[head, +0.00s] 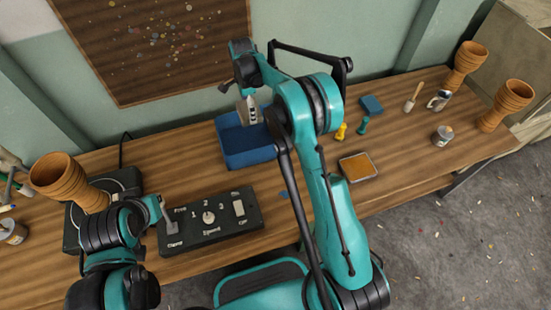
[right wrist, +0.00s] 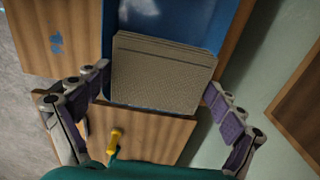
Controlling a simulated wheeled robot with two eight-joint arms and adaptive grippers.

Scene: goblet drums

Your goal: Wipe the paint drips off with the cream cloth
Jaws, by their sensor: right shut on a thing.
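The cream cloth (right wrist: 162,75) shows in the right wrist view as a thick, layered, textured pad between my right fingers. My right gripper (head: 247,112) is shut on it, above the blue bin (head: 228,152); the gripper also shows in the right wrist view (right wrist: 158,98). I cannot make out the cloth in the head view. A small blue paint mark (head: 283,195) lies on the table, partly beside my right arm; a blue mark also shows in the right wrist view (right wrist: 55,42). My left gripper (head: 164,214) is at the control box's left end; its opening is unclear.
The control box (head: 210,228) sits at the front edge. Yellow (head: 341,131) and teal (head: 362,125) small tools, an orange-topped tray (head: 357,167) and two clay drums (head: 466,62) (head: 506,103) stand to the right.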

